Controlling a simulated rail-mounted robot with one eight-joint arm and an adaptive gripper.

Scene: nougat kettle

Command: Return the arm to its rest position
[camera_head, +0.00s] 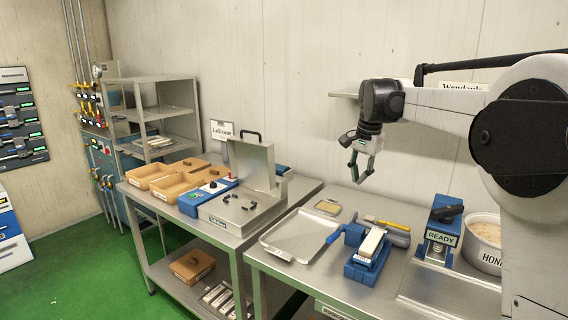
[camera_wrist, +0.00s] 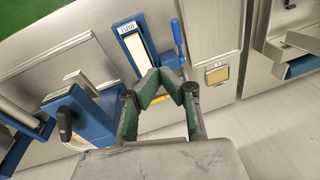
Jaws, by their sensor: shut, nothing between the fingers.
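My arm extends from the right in the head view, with my gripper (camera_head: 360,173) hanging above the right table near the back wall. The gripper's fingers point down. In the wrist view my gripper (camera_wrist: 160,80) has its green-padded fingers brought together at the tips. It is empty and touches nothing that I can see. Below it on the table are a blue block holder with a pale bar (camera_head: 371,243) and a metal tray (camera_head: 301,236).
A blue stand marked READY (camera_head: 440,236) and a pot labelled HON (camera_head: 483,241) stand at the right. A steel box with a raised lid (camera_head: 251,165) and tan trays (camera_head: 178,186) occupy the left table.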

